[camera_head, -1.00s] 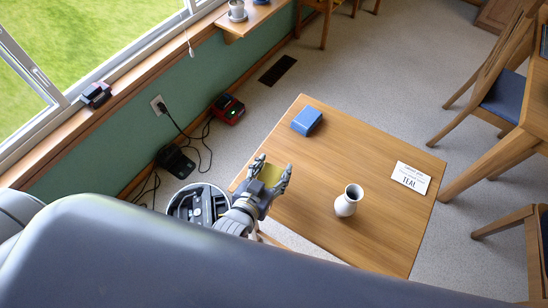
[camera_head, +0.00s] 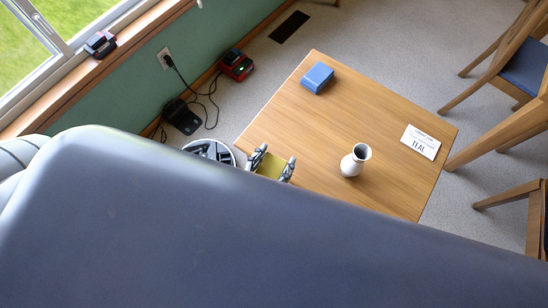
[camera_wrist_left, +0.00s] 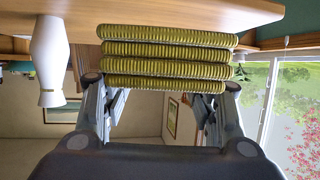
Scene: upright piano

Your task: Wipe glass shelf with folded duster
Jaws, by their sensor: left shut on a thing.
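My left gripper (camera_head: 274,162) is shut on a folded yellow-green duster (camera_head: 269,169) at the near left edge of the wooden table. In the left wrist view the duster (camera_wrist_left: 165,57) is a stack of ribbed folds between the two fingers of the gripper (camera_wrist_left: 161,83). That view is upside down, with the tabletop (camera_wrist_left: 190,12) along the top. I cannot tell whether the duster touches the table. No glass shelf can be made out. My right gripper is not in view. My own grey body hides the lower part of the head view.
The table (camera_head: 300,125) holds a white vase (camera_head: 354,161), a blue box (camera_head: 317,77) and a printed card (camera_head: 421,142). Chairs (camera_head: 520,65) stand at the right. A red device (camera_head: 236,65) and a black device (camera_head: 183,117) with cables lie by the green wall.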

